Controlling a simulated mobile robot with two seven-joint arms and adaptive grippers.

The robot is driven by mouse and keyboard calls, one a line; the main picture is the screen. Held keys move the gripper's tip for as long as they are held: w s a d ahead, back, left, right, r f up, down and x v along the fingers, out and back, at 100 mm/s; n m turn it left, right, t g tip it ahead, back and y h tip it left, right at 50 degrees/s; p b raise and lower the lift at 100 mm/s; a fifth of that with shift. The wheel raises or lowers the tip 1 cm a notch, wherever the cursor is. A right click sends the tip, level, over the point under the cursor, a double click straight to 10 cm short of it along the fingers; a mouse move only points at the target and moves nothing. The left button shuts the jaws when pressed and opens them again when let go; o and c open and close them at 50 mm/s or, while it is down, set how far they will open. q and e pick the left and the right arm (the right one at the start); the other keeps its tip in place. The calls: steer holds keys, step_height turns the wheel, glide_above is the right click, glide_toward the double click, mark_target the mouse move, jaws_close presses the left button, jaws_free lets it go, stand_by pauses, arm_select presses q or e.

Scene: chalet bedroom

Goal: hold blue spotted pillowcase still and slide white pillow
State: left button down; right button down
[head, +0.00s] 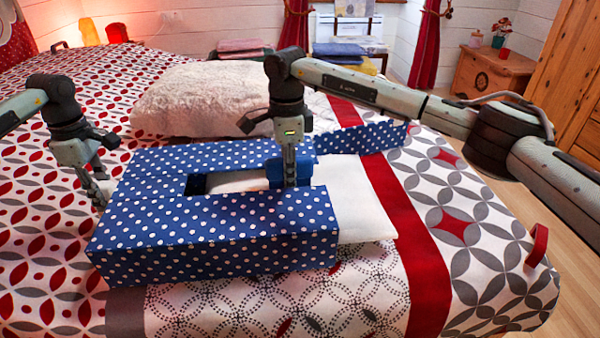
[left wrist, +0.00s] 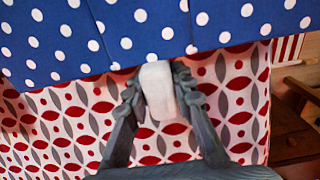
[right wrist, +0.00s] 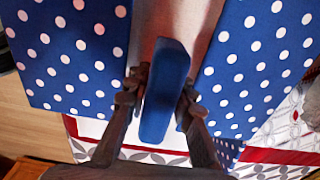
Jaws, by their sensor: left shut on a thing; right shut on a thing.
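The blue spotted pillowcase (head: 215,240) lies flat on the bed, with a long slot along its top. The white pillow (head: 362,205) is partly inside it; its flat end sticks out at the right and a strip shows through the slot. My left gripper (head: 102,195) is at the pillowcase's left end, shut on a small white tab (left wrist: 158,90) at its edge. My right gripper (head: 290,180) is over the slot, shut on a plain blue tab (right wrist: 163,90) that stands up there. The pillow's inner end is hidden, apart from a dark gap at the slot's left.
A fluffy white cushion (head: 200,97) lies on the bed behind the pillowcase. The patterned bedspread (head: 470,225) is clear to the right, with a red loop (head: 538,245) at its edge. A wooden chest (head: 495,70) stands at the back right.

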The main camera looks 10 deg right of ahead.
mark_target(227, 191)
steer(key=shift+s+a+f, duration=0.2)
steer(key=shift+a+f, duration=0.1)
steer(key=shift+a, duration=0.25)
arm_select(q)
steer(key=shift+d+r, duration=0.1)
arm_select(e)
steer(key=shift+a, duration=2)
arm_select(q)
steer(key=shift+w, duration=0.1)
arm_select(e)
steer(key=shift+a, duration=2)
arm_select(q)
steer(key=shift+d, duration=0.1)
arm_select(e)
steer(key=shift+s+a, duration=0.1)
steer(key=shift+a, duration=1.9)
steer(key=shift+a, duration=1.7)
